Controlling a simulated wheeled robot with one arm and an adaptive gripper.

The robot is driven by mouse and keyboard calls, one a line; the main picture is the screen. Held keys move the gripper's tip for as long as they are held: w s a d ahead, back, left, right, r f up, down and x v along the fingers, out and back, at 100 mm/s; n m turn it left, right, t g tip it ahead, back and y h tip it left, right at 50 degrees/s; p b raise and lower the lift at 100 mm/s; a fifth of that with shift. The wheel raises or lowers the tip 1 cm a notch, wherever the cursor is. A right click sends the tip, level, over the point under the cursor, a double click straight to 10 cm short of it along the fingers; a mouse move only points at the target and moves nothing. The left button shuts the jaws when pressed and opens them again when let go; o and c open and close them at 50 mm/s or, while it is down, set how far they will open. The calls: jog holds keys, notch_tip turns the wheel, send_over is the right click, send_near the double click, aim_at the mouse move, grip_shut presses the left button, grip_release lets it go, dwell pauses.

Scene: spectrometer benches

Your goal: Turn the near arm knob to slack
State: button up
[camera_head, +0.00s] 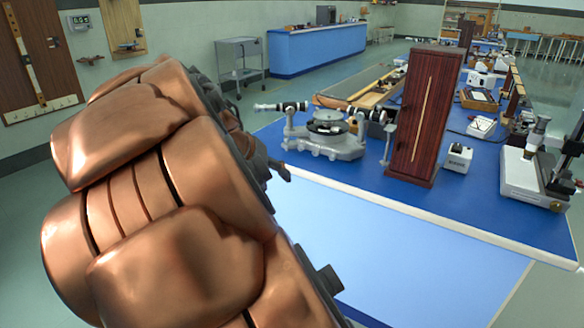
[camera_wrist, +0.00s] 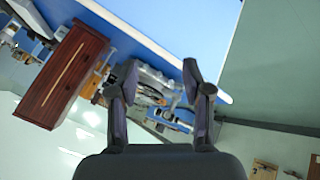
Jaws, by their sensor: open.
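The grey spectrometer (camera_head: 335,143) stands on the blue bench near its left end, with two dark, light-tipped tubes on its arms and a dark round table in the middle. Its arm knobs are too small to tell apart, so I cannot make out the near arm knob or its setting. My gripper (camera_wrist: 160,72) is open and empty, its two dark fingers spread apart. In the wrist view part of the spectrometer (camera_wrist: 152,82) shows beyond and between the fingers, apart from them. In the head view my copper arm hides most of the gripper, left of the spectrometer.
A tall dark red wooden case (camera_head: 424,115) stands right of the spectrometer; it also shows in the wrist view (camera_wrist: 62,75). A small white box (camera_head: 457,158) is beside it. Another instrument (camera_head: 528,175) stands farther right. The bench's front strip (camera_head: 480,220) is clear.

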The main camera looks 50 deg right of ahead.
aim_at(300, 150)
jog(key=w+d+f+m+g+h+b, duration=0.1)
jog(key=w+d+m+h+b, duration=0.2)
jog(key=d+b, duration=0.5)
jog(key=w+d+f+m+g+h+b, duration=0.15)
jog(key=w+d+h+b, duration=0.35)
jog(key=d, duration=0.7)
jog(key=w+d+f+t+h+b, duration=0.2)
jog(key=w+d+f+t+b, duration=0.2)
jog(key=w+d+f+b, duration=0.9)
jog(key=shift+n, duration=0.25)
jog(key=shift+s+d+f+p, duration=0.2)
jog(key=shift+d+p, duration=0.1)
jog(key=shift+d, duration=0.45)
jog(key=shift+s+d+f+p, duration=0.15)
jog(key=shift+d+p, duration=0.15)
jog(key=shift+d, duration=0.5)
jog(key=shift+s+d+f+p, duration=0.1)
jog(key=shift+s+d+p, duration=0.15)
jog(key=shift+d, duration=0.5)
jog(key=shift+d+r, duration=0.1)
jog(key=shift+d, duration=0.35)
grip_shut()
